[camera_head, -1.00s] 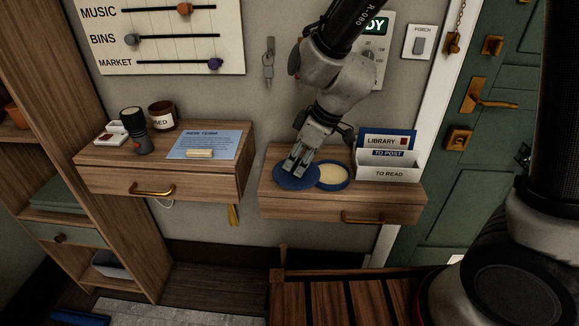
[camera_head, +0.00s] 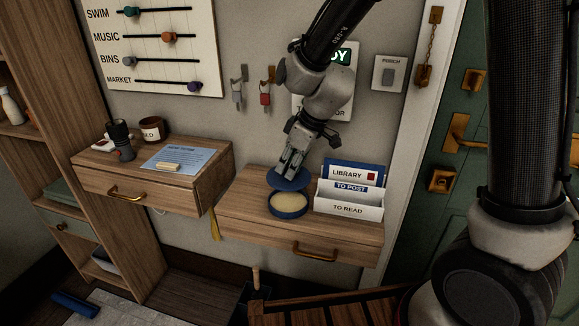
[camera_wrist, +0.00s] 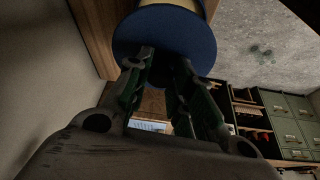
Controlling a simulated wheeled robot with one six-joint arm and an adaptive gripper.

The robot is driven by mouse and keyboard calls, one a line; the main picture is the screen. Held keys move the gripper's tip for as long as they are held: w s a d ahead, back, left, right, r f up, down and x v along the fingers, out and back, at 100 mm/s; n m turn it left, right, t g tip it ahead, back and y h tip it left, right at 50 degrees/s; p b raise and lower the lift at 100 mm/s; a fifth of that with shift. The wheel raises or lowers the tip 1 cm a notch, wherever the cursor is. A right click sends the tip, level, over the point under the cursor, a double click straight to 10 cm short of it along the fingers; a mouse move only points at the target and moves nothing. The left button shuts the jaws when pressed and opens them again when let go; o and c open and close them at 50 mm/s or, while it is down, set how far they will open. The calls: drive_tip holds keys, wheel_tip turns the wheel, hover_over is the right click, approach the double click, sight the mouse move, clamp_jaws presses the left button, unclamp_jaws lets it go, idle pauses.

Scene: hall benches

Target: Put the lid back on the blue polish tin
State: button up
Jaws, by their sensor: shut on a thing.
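The blue polish tin (camera_head: 288,211) stands open on the right wall shelf (camera_head: 240,213), its pale cream polish facing up. My gripper (camera_head: 291,172) is shut on the round blue lid (camera_head: 300,184). The lid is behind the tin in the head view, close to its far rim; the exact gap is hard to tell. In the wrist view the lid (camera_wrist: 180,38) spreads across the fingertips (camera_wrist: 165,62), with a strip of the tin's polish (camera_wrist: 192,4) past its edge. The grip point is hidden there.
A white letter rack (camera_head: 348,208) stands close to the right of the tin. The left shelf (camera_head: 205,180) holds a torch (camera_head: 122,142), a brown jar (camera_head: 152,129) and a blue note (camera_head: 178,158). Keys (camera_head: 265,95) hang on the wall. The shelf left of the tin is clear.

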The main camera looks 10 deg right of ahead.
drive_tip(key=shift+f, duration=3.2)
drive_tip(key=shift+a+f, duration=0.1)
drive_tip(key=shift+f, duration=0.05)
drive_tip(key=o, duration=1.4)
drive_tip(key=shift+r, duration=3.55)
clamp_jaws()
